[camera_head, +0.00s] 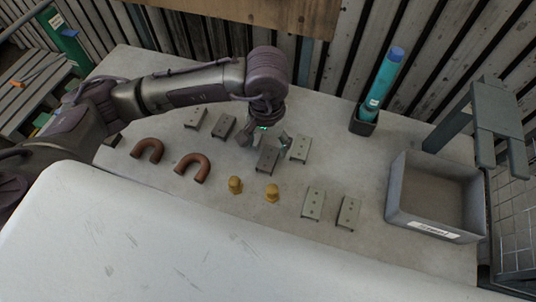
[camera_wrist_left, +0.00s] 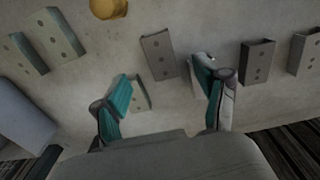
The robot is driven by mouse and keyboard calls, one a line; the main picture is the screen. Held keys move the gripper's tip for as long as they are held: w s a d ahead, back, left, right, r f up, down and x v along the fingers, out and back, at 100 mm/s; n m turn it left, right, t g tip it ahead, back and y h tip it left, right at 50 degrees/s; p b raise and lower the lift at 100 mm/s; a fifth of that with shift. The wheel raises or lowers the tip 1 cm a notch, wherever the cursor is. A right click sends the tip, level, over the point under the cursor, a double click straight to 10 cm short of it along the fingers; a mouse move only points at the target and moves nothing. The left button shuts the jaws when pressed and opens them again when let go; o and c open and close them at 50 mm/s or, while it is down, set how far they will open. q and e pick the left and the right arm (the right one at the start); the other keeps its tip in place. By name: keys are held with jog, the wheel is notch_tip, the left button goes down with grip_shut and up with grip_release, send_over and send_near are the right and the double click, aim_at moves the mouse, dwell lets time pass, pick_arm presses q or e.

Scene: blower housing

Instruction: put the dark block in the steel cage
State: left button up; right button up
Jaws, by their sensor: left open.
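Two darker grey blocks with holes stand among lighter ones on the table; I cannot tell which one the task means. One dark block (camera_head: 267,159) is just in front of my left gripper (camera_head: 265,141); it also shows in the left wrist view (camera_wrist_left: 158,54), beyond the fingertips. The other dark block (camera_head: 224,126) is left of the gripper and also shows in the wrist view (camera_wrist_left: 257,60). My left gripper (camera_wrist_left: 163,78) is open, low over the table, with nothing held. A wire mesh (camera_head: 516,235), possibly the steel cage, is cut off at the right edge. My right gripper is out of view.
Several lighter blocks (camera_head: 313,203) stand around. A grey bin (camera_head: 397,197), a teal bottle (camera_head: 383,82) in a dark holder and a grey metal frame (camera_head: 488,115) stand at the right.

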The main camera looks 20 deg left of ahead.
aim_at(268, 157)
pick_arm(q)
jog(key=shift+w+f, duration=0.15)
jog(key=shift+f, duration=0.4)
jog(key=shift+w+f, duration=0.2)
jog(key=shift+f, duration=0.1)
notch_tip(268, 157, down, 4)
jog(key=p, duration=0.2)
jog(key=shift+p, duration=0.35)
jog(key=shift+f, duration=0.6)
jog(key=shift+c, duration=1.1)
jog(key=c, duration=1.1)
grip_shut()
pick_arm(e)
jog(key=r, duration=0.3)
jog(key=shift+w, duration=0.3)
